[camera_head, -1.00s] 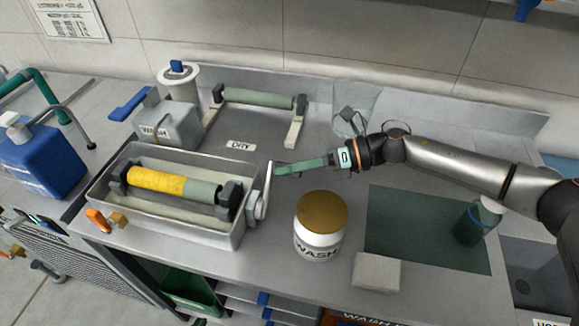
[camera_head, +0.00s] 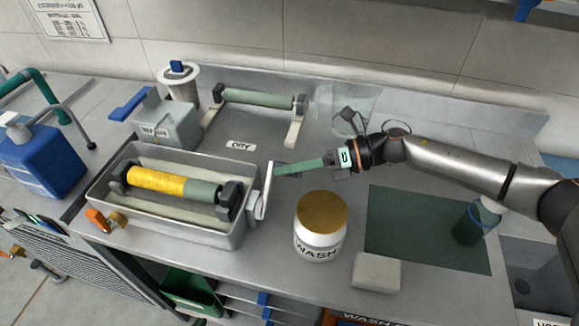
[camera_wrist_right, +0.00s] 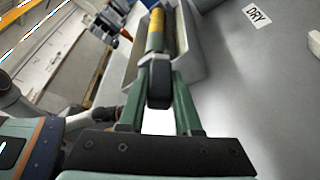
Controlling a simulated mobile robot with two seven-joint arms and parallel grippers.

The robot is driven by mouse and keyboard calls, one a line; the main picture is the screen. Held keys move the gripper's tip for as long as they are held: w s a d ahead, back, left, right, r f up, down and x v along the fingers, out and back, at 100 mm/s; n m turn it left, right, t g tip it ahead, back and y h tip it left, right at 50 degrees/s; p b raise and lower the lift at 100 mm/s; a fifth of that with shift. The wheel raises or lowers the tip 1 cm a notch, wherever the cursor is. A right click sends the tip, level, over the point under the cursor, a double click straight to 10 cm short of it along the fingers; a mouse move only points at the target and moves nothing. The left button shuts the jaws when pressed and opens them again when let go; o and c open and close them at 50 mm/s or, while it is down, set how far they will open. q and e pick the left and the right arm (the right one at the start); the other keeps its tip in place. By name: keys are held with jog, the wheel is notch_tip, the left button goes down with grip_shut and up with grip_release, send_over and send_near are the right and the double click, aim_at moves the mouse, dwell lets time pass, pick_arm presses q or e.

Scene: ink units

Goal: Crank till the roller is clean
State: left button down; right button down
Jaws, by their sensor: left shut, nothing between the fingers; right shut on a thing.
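The roller (camera_head: 157,181) lies in a grey wash tray (camera_head: 180,226), held between dark end blocks. Most of its length is yellow; the right-hand part is green. It also shows in the right wrist view (camera_wrist_right: 156,32). A pale crank (camera_head: 267,192) stands up at the tray's right end. My right gripper (camera_head: 277,170) comes in from the right with its green fingers at the crank's upper end. In the right wrist view its fingers (camera_wrist_right: 158,108) are shut on the pale crank handle (camera_wrist_right: 157,122). I cannot make out my left gripper in these views.
A WASH jar (camera_head: 319,228) with a gold lid stands right of the tray. Behind are a clean green roller on a rack (camera_head: 258,98), a wash container (camera_head: 168,124) and a clear beaker (camera_head: 354,108). A sponge (camera_head: 376,272) and green mat (camera_head: 425,230) lie right.

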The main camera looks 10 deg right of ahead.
jog(key=shift+r, duration=0.1)
jog(key=shift+s+a+r+n+t+h+p, duration=0.2)
jog(key=shift+s+r+n+t+p, duration=0.15)
jog(key=shift+n+p, duration=0.2)
jog(key=shift+s+a+r+n+t+h+p, duration=0.1)
jog(key=shift+s+r+n+t+h+p, duration=0.15)
jog(key=shift+s+r+n+p, duration=0.3)
jog(key=shift+s+a+r+p, duration=0.1)
jog(key=shift+s+a+p, duration=0.3)
jog(key=shift+s+p, duration=0.25)
jog(key=shift+s+a+r+p, duration=0.1)
jog(key=shift+s+a+p, duration=0.3)
jog(key=shift+s, duration=0.55)
jog(key=c, duration=0.6)
grip_release()
jog(key=shift+w+d, duration=0.1)
jog(key=shift+w, duration=0.1)
